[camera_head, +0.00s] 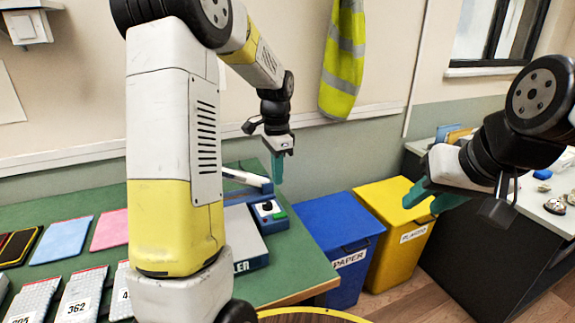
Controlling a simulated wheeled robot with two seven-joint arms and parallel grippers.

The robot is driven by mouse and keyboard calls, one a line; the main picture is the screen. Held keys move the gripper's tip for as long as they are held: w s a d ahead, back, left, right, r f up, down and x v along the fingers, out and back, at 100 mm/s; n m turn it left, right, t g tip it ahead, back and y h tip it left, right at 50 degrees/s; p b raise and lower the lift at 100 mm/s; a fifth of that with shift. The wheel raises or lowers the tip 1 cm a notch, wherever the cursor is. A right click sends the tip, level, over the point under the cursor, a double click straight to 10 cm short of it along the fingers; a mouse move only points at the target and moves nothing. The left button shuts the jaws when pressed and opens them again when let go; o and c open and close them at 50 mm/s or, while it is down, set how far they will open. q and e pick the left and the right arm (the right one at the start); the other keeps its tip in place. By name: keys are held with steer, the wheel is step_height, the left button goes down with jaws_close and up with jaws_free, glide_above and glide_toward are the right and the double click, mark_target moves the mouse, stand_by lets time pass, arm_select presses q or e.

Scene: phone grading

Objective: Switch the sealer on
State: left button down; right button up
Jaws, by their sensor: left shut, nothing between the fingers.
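The sealer (271,224) stands near the right end of the green table. It has a blue control box with a black knob and a green part on top, and a pale lever arm behind it. My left arm hides its left side. My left gripper (278,180) is shut and empty, pointing down above the far side of the control box, apparently apart from it. My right gripper (432,206) is open and empty, in the air in front of the yellow bin.
The green table (309,273) holds a blue pad (62,240), a pink pad (110,229) and numbered grey packs (80,296) at left. A blue paper bin (338,222) and a yellow bin (391,205) stand right of it. A dark cabinet (480,255) is further right.

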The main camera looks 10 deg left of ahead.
mark_target(283, 215)
arm_select(q)
step_height(283, 215, up, 2)
steer(key=shift+r, duration=0.15)
steer(key=f, duration=0.4)
steer(key=d+f, duration=0.1)
steer(key=f, duration=0.4)
steer(key=w+f, duration=0.1)
steer(key=f, duration=0.4)
steer(key=shift+d, duration=0.15)
stand_by(0.4)
steer(key=shift+d+f, duration=0.1)
steer(key=shift+f, duration=0.15)
steer(key=shift+s, duration=0.1)
